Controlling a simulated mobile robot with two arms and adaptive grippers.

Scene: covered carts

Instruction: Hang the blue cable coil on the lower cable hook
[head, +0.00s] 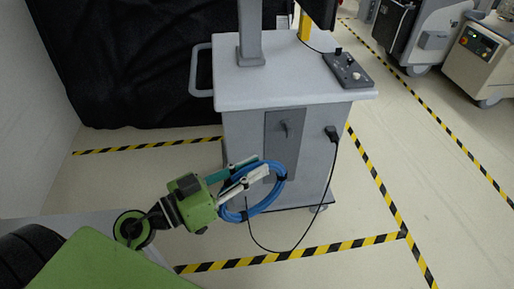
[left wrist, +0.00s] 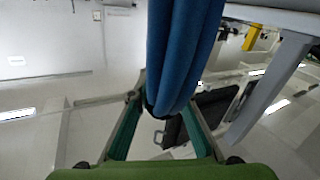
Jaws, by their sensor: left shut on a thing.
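The blue cable coil (head: 262,206) hangs in my left gripper (head: 261,166), in front of the cart's front face in the head view. The gripper is shut on the upper part of the coil. In the left wrist view the blue strands (left wrist: 183,50) run up between the green-padded fingers, filling the middle. A dark hook (head: 285,127) shows on the grey panel (head: 278,151) of the cart, above and right of the fingertips. A lower hook cannot be made out; the gripper and coil cover the lower panel. My right gripper is in neither view.
The cart (head: 228,92) carries a post, a screen and a control box (head: 347,71). A black plug (head: 332,133) on its front has a cable looping down near the coil. Yellow-black tape (head: 320,249) marks the floor. A black cover (head: 125,60) stands behind.

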